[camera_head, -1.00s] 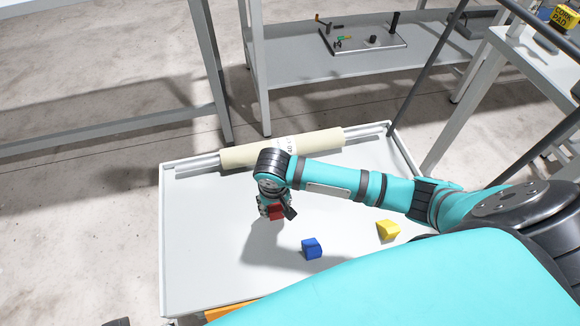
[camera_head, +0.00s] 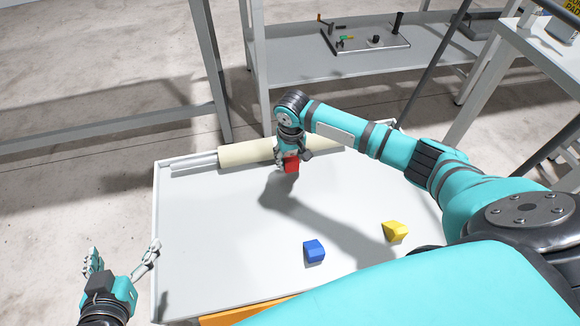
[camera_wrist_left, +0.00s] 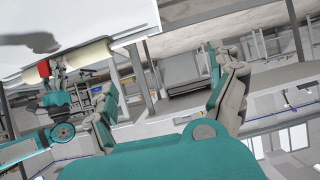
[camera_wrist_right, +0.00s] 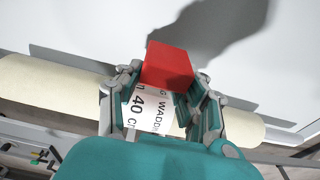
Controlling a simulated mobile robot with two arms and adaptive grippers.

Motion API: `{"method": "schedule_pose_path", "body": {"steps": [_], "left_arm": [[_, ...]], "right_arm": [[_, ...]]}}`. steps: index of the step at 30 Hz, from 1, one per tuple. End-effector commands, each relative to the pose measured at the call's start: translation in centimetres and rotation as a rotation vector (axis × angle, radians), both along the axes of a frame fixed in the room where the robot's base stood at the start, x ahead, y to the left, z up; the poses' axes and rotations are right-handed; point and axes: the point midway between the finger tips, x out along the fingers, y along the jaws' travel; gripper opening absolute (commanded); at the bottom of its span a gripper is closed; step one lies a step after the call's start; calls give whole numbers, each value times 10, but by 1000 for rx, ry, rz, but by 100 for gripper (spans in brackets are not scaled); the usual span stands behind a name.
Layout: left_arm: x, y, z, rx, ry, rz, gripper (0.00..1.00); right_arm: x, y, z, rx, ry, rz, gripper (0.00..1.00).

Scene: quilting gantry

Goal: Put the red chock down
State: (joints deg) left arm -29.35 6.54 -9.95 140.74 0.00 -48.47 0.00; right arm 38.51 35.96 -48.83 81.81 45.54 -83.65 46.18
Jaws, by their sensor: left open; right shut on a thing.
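The red chock (camera_head: 291,163) is held between the fingers of my right gripper (camera_head: 291,155), just in front of the cream roll. In the right wrist view the red chock (camera_wrist_right: 168,66) sits between the fingertips of the right gripper (camera_wrist_right: 165,85), with the roll's printed label behind it. I cannot tell exactly how high it is above the white table (camera_head: 225,220); its shadow falls on the surface below. My left gripper (camera_head: 122,260) is open and empty, outside the table's left edge. In the left wrist view its spread fingers (camera_wrist_left: 165,85) have nothing between them.
The cream wadding roll (camera_head: 240,152) lies on a metal bar along the table's back edge. A blue chock (camera_head: 314,251) and a yellow chock (camera_head: 395,231) stand near the front right. The left and middle tabletop is clear. A grey shelf (camera_head: 290,68) stands behind.

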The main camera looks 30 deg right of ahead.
Motion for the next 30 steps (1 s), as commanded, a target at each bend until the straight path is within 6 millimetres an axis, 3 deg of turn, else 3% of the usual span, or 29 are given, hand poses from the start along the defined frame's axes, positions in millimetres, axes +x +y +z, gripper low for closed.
{"method": "schedule_pose_path", "body": {"steps": [4, 15, 28, 29, 30], "left_arm": [[9, -5, 12, -20, -86, -6, 92], [30, -19, 72, -104, -425, -28, 92], [30, -19, 73, -104, -425, -28, 92], [30, -19, 72, -102, -420, -28, 92], [30, -19, 71, -103, -418, -27, 92]], "right_arm": [[0, -1, -9, 0, 2, 0, 4], [0, 0, -35, -1, 0, 0, 4], [0, 0, -37, 0, 0, 0, 4], [0, 0, -38, 0, 0, 0, 39], [0, 0, -37, 0, -1, 0, 44]]}}
